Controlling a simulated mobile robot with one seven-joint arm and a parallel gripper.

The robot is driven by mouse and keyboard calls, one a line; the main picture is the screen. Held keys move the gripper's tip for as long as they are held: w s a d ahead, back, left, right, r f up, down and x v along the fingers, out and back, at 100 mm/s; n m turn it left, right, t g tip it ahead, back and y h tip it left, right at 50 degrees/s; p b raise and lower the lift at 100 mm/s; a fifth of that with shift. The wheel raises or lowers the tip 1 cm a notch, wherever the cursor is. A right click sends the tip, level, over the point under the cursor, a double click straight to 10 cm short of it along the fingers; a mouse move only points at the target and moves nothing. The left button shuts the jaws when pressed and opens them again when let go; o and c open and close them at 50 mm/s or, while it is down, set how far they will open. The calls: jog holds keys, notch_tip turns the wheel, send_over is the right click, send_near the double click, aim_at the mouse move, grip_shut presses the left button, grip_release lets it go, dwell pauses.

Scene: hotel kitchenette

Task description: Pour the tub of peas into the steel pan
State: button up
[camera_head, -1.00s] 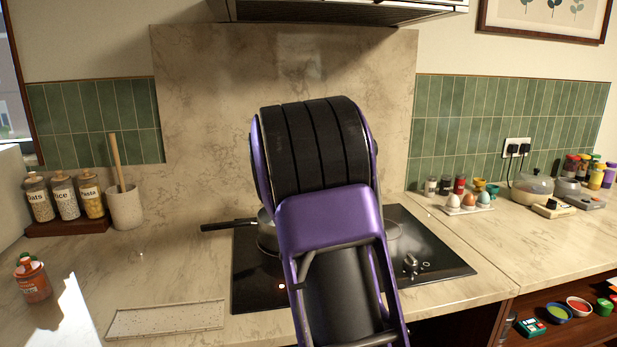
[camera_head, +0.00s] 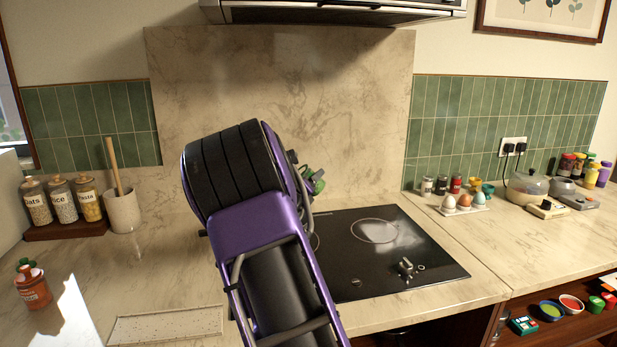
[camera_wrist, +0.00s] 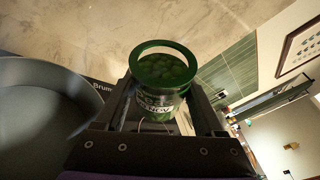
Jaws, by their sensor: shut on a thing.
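The tub of peas (camera_wrist: 160,104) is a clear tub with a green rim and a printed label. In the wrist view its open top is toward the camera and green peas show inside. My gripper (camera_wrist: 165,92) is shut on the tub, with one finger on each side. In the head view only a green bit of the tub (camera_head: 316,182) shows, above the hob beside my arm. The steel pan (camera_wrist: 48,112) is grey and round, to the left of the tub in the wrist view. In the head view my arm hides most of the pan.
The black hob (camera_head: 395,265) has a clear right side with a ring and a knob. Labelled jars (camera_head: 62,202) and a utensil crock (camera_head: 122,210) stand left. An orange-red jar (camera_head: 33,288) stands front left. Eggs in a holder (camera_head: 464,205) sit right. A range hood (camera_head: 335,12) hangs above.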

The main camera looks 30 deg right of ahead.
aim_at(299, 177)
jog(key=shift+n+t+h+p, duration=0.6)
jog(key=shift+n+h+p, duration=0.1)
jog(key=shift+n+p, duration=1)
jog(key=shift+f+b, duration=0.35)
jog(key=shift+b, duration=0.1)
jog(key=shift+n+b, duration=0.3)
jog(key=shift+b, duration=0.25)
jog(key=n+b, duration=0.1)
jog(key=b, duration=0.1)
jog(key=n+t+b, duration=0.1)
jog(key=b, duration=0.1)
jog(key=shift+a+f+n+t+h, duration=0.2)
jog(key=shift+n+t+h, duration=0.1)
jog(key=shift+b, duration=0.5)
